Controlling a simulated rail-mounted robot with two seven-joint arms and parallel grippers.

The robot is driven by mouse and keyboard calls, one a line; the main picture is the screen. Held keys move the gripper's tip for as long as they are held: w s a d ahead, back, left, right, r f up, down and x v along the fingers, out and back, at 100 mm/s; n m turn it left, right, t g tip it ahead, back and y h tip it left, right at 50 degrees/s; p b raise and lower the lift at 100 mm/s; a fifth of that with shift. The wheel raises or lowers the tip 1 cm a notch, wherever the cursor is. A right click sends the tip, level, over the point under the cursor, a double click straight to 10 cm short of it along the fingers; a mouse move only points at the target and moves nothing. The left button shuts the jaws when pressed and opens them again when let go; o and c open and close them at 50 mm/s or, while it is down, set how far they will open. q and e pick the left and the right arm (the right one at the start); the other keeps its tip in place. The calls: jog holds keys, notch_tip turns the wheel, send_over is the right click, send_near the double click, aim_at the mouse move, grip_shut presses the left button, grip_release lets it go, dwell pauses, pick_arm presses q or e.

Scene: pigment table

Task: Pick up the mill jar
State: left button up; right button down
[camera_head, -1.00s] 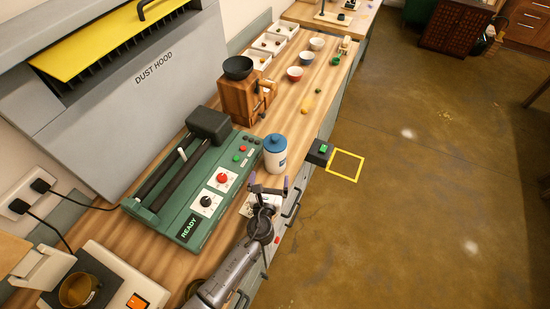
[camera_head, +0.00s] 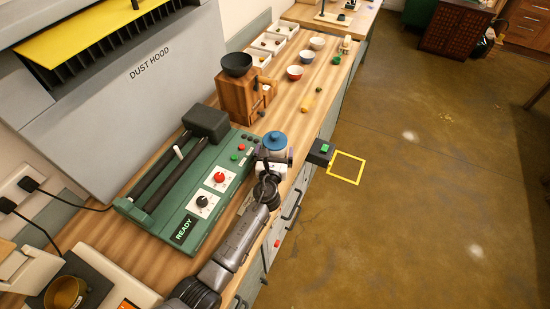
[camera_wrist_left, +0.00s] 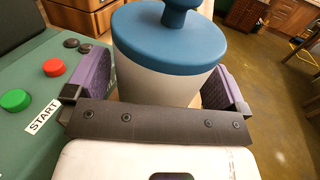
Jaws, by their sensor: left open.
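The mill jar is white with a blue knobbed lid (camera_head: 275,140) and stands upright on the wooden table beside the green mill (camera_head: 206,190). My left gripper (camera_head: 272,154) is open at the near side of the jar and partly covers its body. In the left wrist view the jar (camera_wrist_left: 165,82) stands between the two purple-padded fingers, one on each side. I cannot tell whether either pad touches it. The mill's green START button (camera_wrist_left: 15,100) and red button (camera_wrist_left: 54,67) are just left of the fingers. My right gripper is not in view.
A wooden grinder (camera_head: 240,95) with a dark bowl stands behind the jar. Farther back are small bowls (camera_head: 294,72) and white trays (camera_head: 269,42). The table's front edge is close on the right. A black box with a green button (camera_head: 320,151) juts out there.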

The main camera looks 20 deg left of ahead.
pick_arm(q)
jog(key=shift+w, duration=0.1)
jog(key=shift+c, duration=0.4)
jog(key=c, duration=0.9)
jog(key=shift+c, duration=0.2)
jog(key=shift+r, duration=0.1)
